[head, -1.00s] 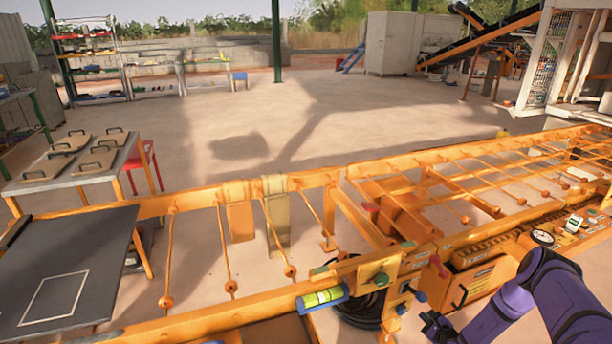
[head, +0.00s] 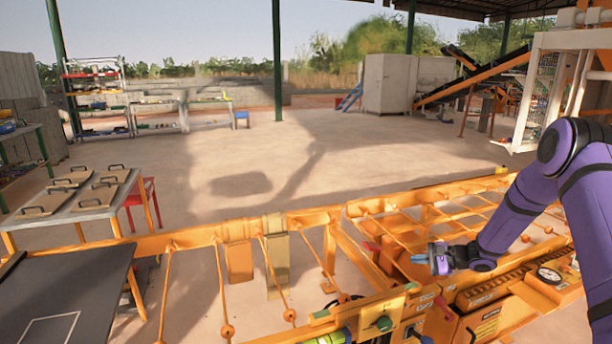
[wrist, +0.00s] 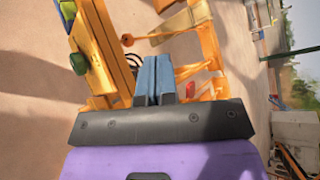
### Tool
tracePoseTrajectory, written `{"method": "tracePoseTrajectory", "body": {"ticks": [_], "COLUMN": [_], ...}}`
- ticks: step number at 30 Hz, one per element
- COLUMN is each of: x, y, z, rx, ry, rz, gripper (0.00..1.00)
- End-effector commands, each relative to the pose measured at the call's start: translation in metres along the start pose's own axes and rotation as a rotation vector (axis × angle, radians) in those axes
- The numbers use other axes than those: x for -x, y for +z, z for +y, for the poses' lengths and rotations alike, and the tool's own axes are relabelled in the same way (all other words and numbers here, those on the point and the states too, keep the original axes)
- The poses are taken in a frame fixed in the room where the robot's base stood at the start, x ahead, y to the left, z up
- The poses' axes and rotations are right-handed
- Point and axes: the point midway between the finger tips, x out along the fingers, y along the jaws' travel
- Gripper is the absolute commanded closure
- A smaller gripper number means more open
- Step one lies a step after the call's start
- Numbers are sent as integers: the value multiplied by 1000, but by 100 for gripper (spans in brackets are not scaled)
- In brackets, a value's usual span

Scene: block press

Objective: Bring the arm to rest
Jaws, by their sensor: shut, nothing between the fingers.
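My gripper (head: 420,258) is at the end of my purple arm, at the right of the head view. It points left and is raised over the orange frame of the block press (head: 487,295). In the wrist view the blue fingers (wrist: 153,80) lie side by side, shut and with nothing between them. Orange bars of the press show beyond the fingertips. The gripper looks clear of the press, though the exact gap is hard to tell.
A dark board (head: 85,287) with a white outline lies at the left. A grey table (head: 97,203) with wooden lids and a red stool (head: 140,193) stand behind it. A pressure gauge (head: 549,275) sits at the right. The concrete floor beyond is clear.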

Motion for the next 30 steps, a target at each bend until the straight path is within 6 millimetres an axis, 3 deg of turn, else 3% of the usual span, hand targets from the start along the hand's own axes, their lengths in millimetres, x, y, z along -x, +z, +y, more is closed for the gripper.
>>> {"method": "tracePoseTrajectory", "body": {"ticks": [1,6,15,23,30], "x": [5,20,55,92,130], "y": [18,75,174,256,325], "z": [-15,-48,-86,-99,-98], "rx": [38,142,329,488,632], "ry": [30,139,328,486,620], "rz": [-12,-46,-72,-58,-19], "gripper": [100,100,100,100,100]}}
